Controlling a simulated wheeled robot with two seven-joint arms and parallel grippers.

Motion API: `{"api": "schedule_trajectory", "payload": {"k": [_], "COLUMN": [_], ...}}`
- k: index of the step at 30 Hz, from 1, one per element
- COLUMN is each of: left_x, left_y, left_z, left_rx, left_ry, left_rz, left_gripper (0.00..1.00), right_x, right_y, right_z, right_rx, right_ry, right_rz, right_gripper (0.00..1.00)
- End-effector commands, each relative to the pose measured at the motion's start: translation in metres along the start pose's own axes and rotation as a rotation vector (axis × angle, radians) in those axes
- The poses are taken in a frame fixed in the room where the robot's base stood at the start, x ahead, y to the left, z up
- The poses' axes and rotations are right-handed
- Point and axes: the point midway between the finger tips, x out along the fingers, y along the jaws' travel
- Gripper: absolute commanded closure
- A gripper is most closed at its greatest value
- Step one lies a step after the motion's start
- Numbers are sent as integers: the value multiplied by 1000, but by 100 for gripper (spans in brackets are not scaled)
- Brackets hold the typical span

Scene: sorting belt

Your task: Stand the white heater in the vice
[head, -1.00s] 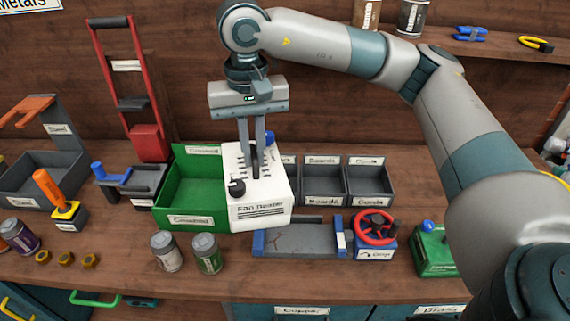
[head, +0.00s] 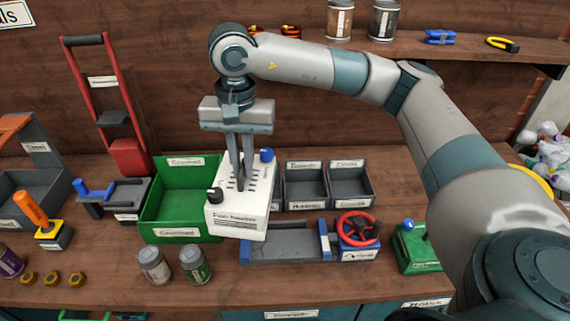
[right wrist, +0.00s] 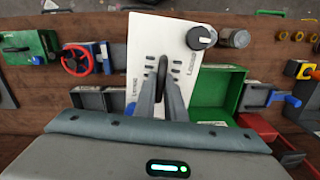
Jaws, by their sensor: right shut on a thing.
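The white heater (head: 240,212) has a dark knob, a blue knob and slots on top. My right gripper (head: 240,182) is shut on the dark handle on the heater's top; the right wrist view shows the handle (right wrist: 162,72) between the fingers. The heater is upright and slightly turned, in front of the green bin's right side. Whether its base is clear of the bench is hard to tell. The vice (head: 285,246), grey with blue jaws and a red handwheel (head: 358,229), lies just right of the heater and looks empty. My left gripper is not in view.
The green bin (head: 180,236) stands left of the heater. Small grey bins (head: 305,190) stand behind the vice. A green box (head: 415,250) with a blue knob is right of the vice.

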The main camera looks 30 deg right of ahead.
Motion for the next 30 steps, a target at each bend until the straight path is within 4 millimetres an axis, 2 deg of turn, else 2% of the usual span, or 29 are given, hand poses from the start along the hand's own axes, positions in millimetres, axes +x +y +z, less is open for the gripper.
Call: {"api": "schedule_trajectory", "payload": {"k": [1,11,30], "left_x": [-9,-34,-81], "left_y": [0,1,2], "left_z": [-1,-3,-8], "left_rx": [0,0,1], "left_ry": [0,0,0], "left_rz": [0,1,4], "left_gripper": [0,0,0], "right_x": [-3,11,34], "right_y": [3,21,68], "right_z": [-2,-15,-35], "right_rx": [59,458,1217], "right_ry": [-3,-10,11], "right_rz": [-2,-7,1], "right_gripper": [100,100,100]}}
